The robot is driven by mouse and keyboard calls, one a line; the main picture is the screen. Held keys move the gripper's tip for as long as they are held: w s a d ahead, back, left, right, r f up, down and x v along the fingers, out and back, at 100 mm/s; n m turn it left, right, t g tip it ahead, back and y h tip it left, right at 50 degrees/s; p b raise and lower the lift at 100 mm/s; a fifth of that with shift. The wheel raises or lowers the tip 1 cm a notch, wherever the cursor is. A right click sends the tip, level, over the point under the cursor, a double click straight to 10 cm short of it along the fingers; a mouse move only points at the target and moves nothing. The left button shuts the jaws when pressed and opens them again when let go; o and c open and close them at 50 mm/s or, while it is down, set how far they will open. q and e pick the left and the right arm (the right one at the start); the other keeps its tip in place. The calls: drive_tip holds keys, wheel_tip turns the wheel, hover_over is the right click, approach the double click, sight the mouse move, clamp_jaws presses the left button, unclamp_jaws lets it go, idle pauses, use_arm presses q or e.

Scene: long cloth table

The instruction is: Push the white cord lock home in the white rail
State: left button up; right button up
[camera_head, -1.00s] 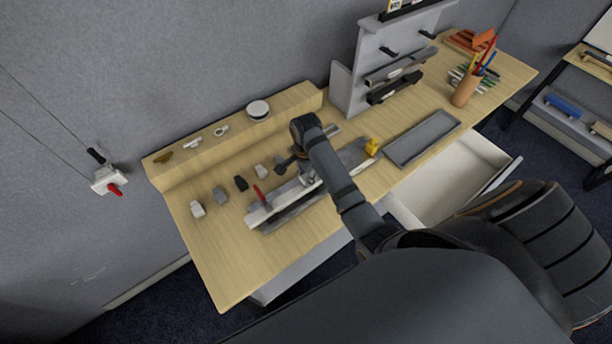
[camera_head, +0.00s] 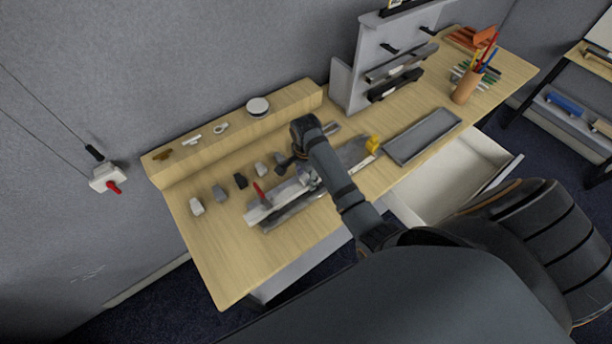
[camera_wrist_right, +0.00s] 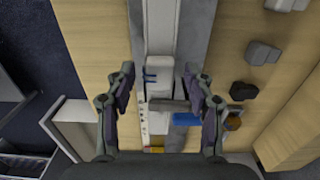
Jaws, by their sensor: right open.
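The white rail (camera_wrist_right: 160,25) runs up the right wrist view from the middle. In the head view it lies on the long table (camera_head: 225,265), partly behind my right arm. A small white block (camera_wrist_right: 158,76), perhaps the white cord lock, sits in line with the rail. I cannot tell whether it is fully seated. My right gripper (camera_wrist_right: 160,82) is open, one finger on either side of this block, with gaps to both. My left gripper is not in view.
Small white, grey and black pieces, including a black one (camera_head: 240,181), stand behind the rail. A grey tray (camera_head: 423,137) and open drawer (camera_head: 450,180) lie to the right. The table's front left is clear.

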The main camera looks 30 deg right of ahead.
sight(306, 178)
drive_tip(key=shift+r, duration=0.2)
wheel_tip(306, 178, up, 7)
drive_tip(key=shift+r, duration=0.1)
idle(0.8)
